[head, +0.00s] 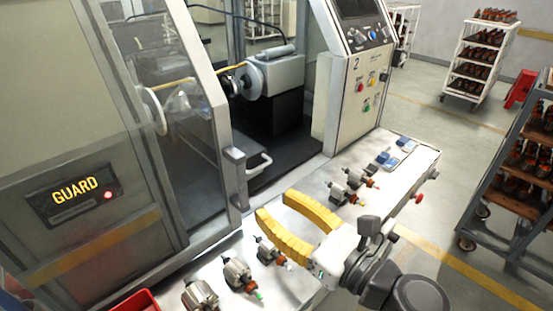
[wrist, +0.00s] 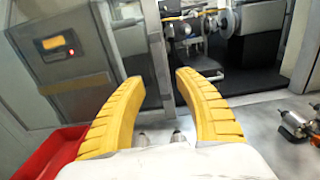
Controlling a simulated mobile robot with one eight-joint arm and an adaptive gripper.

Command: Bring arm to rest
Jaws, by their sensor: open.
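My gripper (head: 272,218) has two curved yellow ribbed fingers and a white palm. It is over the bench (head: 310,212) in front of the machine. The fingers are spread apart and nothing is between them. In the wrist view the gripper (wrist: 157,76) is also open and empty, with the machine opening beyond it. My grey arm reaches in from the lower right of the head view.
Several armatures (head: 239,277) lie along the bench. The GUARD panel (head: 75,195) is at left, the control panel (head: 362,75) behind. A red bin (wrist: 48,152) is at lower left in the wrist view. Racks (head: 520,150) stand at right, with open floor (head: 435,150) between.

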